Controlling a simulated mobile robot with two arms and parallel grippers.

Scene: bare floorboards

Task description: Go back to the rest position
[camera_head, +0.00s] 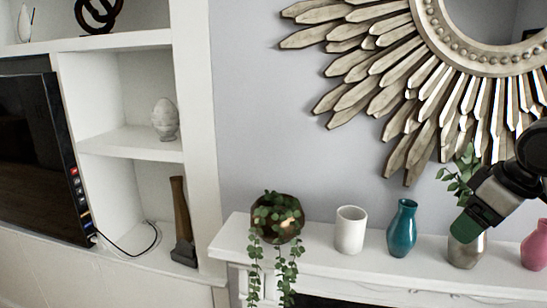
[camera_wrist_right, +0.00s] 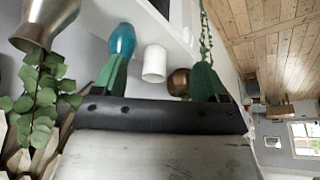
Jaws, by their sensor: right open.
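My right gripper (camera_head: 466,226) comes in from the right edge of the head view, in front of the silver vase (camera_head: 467,252) on the white mantel shelf. Its green fingers stand apart in the right wrist view (camera_wrist_right: 158,78), with nothing held between them. In that view the shelf things appear upside down beyond the fingers, and the silver vase (camera_wrist_right: 48,20) with its leafy sprig is at the upper left. I cannot tell whether the gripper touches the vase. My left gripper is not in view.
The mantel (camera_head: 390,278) also holds a hanging plant in a brown pot (camera_head: 277,222), a white cup (camera_head: 350,230), a teal vase (camera_head: 402,228) and a pink vase (camera_head: 535,246). A sunburst mirror (camera_head: 385,65) hangs above. White shelves (camera_head: 125,140) and a dark screen (camera_head: 35,155) are left.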

